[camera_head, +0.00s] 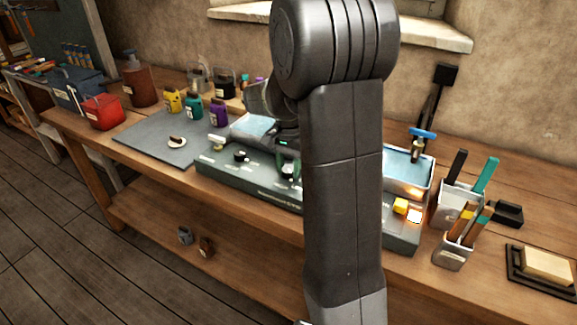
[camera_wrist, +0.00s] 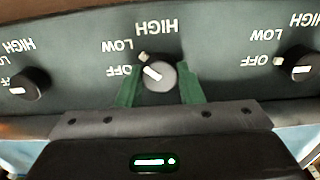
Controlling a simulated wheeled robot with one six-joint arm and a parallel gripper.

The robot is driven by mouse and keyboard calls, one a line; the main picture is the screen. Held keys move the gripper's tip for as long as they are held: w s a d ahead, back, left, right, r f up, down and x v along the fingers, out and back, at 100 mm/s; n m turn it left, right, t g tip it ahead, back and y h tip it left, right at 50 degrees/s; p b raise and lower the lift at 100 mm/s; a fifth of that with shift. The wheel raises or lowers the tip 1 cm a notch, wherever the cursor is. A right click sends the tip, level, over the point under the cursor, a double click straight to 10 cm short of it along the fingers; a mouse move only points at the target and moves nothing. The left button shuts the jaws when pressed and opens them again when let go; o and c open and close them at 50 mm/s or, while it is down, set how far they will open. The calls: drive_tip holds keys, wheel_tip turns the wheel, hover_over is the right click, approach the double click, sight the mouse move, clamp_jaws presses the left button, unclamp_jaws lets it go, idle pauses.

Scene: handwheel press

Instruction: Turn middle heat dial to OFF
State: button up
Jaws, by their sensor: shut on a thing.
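The middle heat dial (camera_wrist: 161,76) is a round black knob with a white mark on the front of the dark green press panel (camera_head: 222,172). In the wrist view its labels appear upside down: OFF to its left, LOW at upper left, HIGH above. The white mark slants toward the upper left, roughly between OFF and LOW. My gripper (camera_wrist: 159,90) is shut on this dial, one green finger on each side. In the head view, my gripper (camera_head: 287,166) is small and partly hides the dial; my arm covers the panel's right part.
Two similar dials flank it in the wrist view, one left (camera_wrist: 30,84) and one right (camera_wrist: 301,64). A grey mat (camera_head: 150,143) lies left of the press. Tool holders (camera_head: 453,256) stand at right, near a lit amber block (camera_head: 400,206).

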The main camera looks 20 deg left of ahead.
drive_tip(key=shift+n, duration=0.4)
drive_tip(key=n+p, duration=0.1)
drive_tip(key=n, duration=0.2)
drive_tip(key=shift+r, duration=0.1)
drive_tip(key=shift+n+p, duration=0.7)
drive_tip(key=shift+n, duration=2)
drive_tip(key=o, duration=1)
drive_tip(key=shift+c, duration=0.2)
